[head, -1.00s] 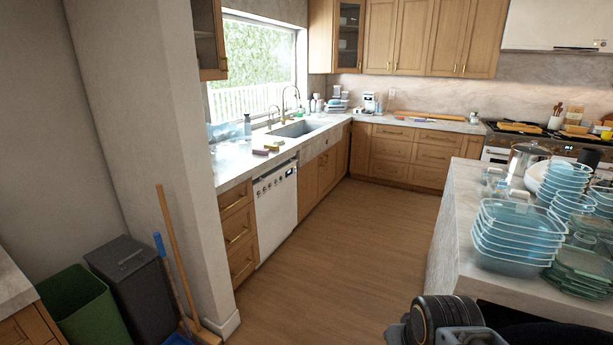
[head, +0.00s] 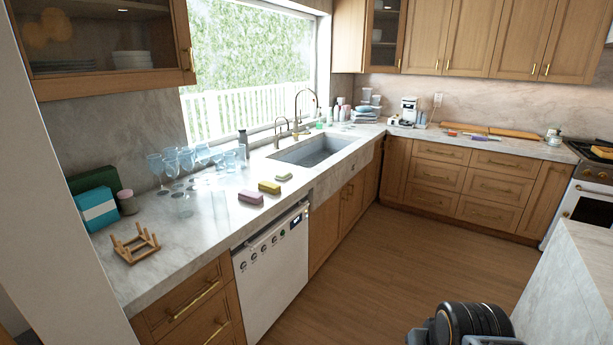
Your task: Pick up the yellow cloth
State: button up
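I cannot make out a clear yellow cloth. A small yellow block (head: 269,187), which looks like a sponge, lies on the counter in front of the sink in the head view. A pink block (head: 250,197) lies to its left and a small green one (head: 284,177) to its right. Only a dark, round part of my own arm shows at the bottom right edge. My gripper's fingers are not in view, and the arm part is far from the counter items.
The stone counter (head: 180,235) holds several glasses (head: 188,158), a wooden rack (head: 135,243) and a teal-and-white box (head: 97,209). The sink (head: 315,149) lies beyond. A white dishwasher (head: 275,265) is below. The wooden floor (head: 375,265) is clear; an island edge (head: 570,285) stands at right.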

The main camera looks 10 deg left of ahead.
aim_at(267, 186)
jog(key=i, duration=3.1)
jog(key=u, duration=2.55)
jog(key=i, duration=0.5)
